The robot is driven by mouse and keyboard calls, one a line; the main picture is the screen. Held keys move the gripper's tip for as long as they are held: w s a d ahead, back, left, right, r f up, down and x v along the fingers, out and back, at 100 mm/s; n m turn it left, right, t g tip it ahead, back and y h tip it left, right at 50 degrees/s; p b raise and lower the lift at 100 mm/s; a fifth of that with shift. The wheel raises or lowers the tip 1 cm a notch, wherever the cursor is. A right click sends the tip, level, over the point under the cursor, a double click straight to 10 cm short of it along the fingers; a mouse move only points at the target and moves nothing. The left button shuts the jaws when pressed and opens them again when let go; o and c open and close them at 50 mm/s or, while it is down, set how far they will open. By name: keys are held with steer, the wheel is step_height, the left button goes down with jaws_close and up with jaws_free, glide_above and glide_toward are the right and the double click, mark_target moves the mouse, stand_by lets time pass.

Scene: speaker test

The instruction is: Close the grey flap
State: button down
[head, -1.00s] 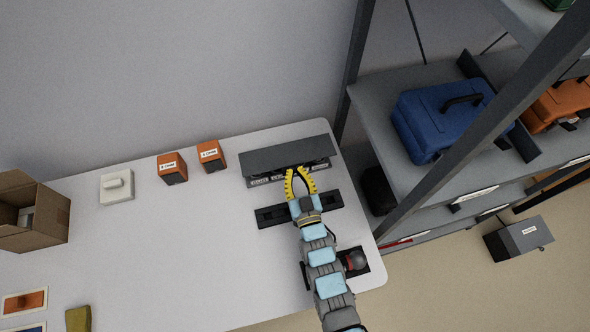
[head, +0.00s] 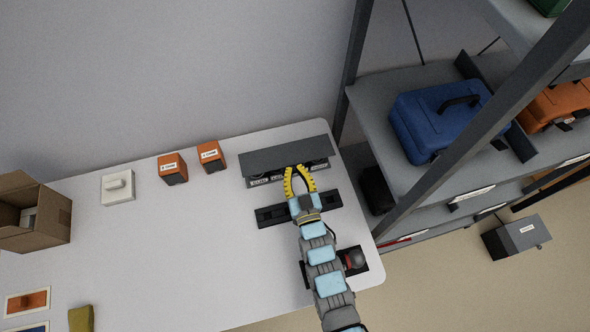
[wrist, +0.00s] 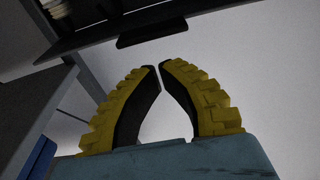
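The grey flap (head: 280,157) is a long dark grey panel on a low unit at the back right of the white table. It stands out over the unit's labelled front strip (head: 262,180), which shows below it. My gripper (head: 298,167) has yellow ribbed fingers with dark pads. Its tips are at the flap's front edge in the head view; I cannot tell whether they touch it. In the wrist view my gripper (wrist: 157,67) has its tips almost together with nothing between them. A dark edge with a black tab (wrist: 151,33) lies beyond the tips.
A black plate (head: 270,215) lies in front of the unit, under my arm. A black base with a round knob (head: 355,259) is near the table's right edge. Shelving with a blue case (head: 440,115) stands close on the right.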

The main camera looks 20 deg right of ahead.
steer(key=s+f, duration=0.1)
steer(key=s, duration=0.8)
steer(key=shift+s+a+f+p, duration=0.15)
steer(key=shift+s+a+p, duration=0.05)
steer(key=shift+a+p, duration=0.25)
